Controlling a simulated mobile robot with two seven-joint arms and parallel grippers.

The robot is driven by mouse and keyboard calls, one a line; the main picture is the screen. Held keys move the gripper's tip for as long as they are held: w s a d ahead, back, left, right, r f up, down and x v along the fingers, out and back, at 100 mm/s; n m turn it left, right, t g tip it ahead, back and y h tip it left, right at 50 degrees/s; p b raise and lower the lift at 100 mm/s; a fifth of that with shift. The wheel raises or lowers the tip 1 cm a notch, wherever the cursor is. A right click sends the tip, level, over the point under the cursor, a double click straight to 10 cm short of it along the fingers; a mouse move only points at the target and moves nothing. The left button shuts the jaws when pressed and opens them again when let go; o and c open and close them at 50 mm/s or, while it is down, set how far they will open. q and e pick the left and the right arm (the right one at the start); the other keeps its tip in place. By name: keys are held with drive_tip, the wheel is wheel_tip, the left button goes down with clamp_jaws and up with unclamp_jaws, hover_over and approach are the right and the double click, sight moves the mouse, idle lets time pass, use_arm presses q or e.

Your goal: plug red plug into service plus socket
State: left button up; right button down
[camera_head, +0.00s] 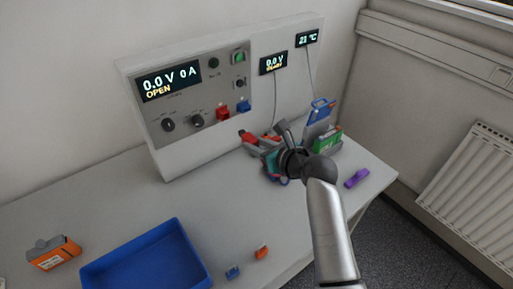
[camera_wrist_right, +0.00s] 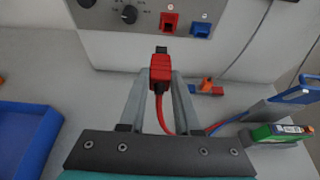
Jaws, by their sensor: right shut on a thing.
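My right gripper (camera_wrist_right: 159,80) is shut on a red plug (camera_wrist_right: 160,66), its fingers on both sides of it. The plug's dark tip points toward the cycler, and a red cable runs from it. A red socket (camera_wrist_right: 169,22) and a blue socket (camera_wrist_right: 201,29) are on the panel; I cannot read their labels. The plug is below the red socket in the wrist view and apart from it. In the head view the right gripper (camera_head: 257,142) is in front of the cycler, right of and below the red socket (camera_head: 222,112). My left gripper is not in view.
The cycler (camera_head: 135,85) reads 0.0 V, 0 A, OPEN. A green battery (camera_head: 328,139) and a blue clamp-like part (camera_head: 318,112) stand behind my right arm. A purple piece (camera_head: 357,178), a blue tray (camera_head: 150,262) and an orange battery (camera_head: 52,252) lie on the table.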

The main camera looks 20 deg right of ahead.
sight(258, 142)
drive_tip(key=shift+w, duration=0.1)
drive_tip(key=shift+w+a+f+p, duration=0.1)
drive_tip(key=shift+w+a+p, duration=0.15)
drive_tip(key=shift+w+p, duration=0.8)
drive_tip(key=shift+w+d+f+p, duration=0.1)
drive_tip(key=shift+w+f+p, duration=0.35)
drive_tip(key=shift+p, duration=0.35)
drive_tip(key=w+a+f+b, duration=0.1)
drive_tip(key=w+b, duration=0.2)
drive_tip(key=w, duration=0.3)
drive_tip(key=shift+w+a+b, duration=0.15)
drive_tip(key=shift+a+b, duration=0.15)
drive_tip(key=shift+r+p, duration=0.1)
drive_tip(key=shift+p, duration=1)
idle(0.4)
drive_tip(key=shift+w+a, duration=0.25)
drive_tip(key=shift+w, duration=0.5)
idle(0.8)
idle(0.8)
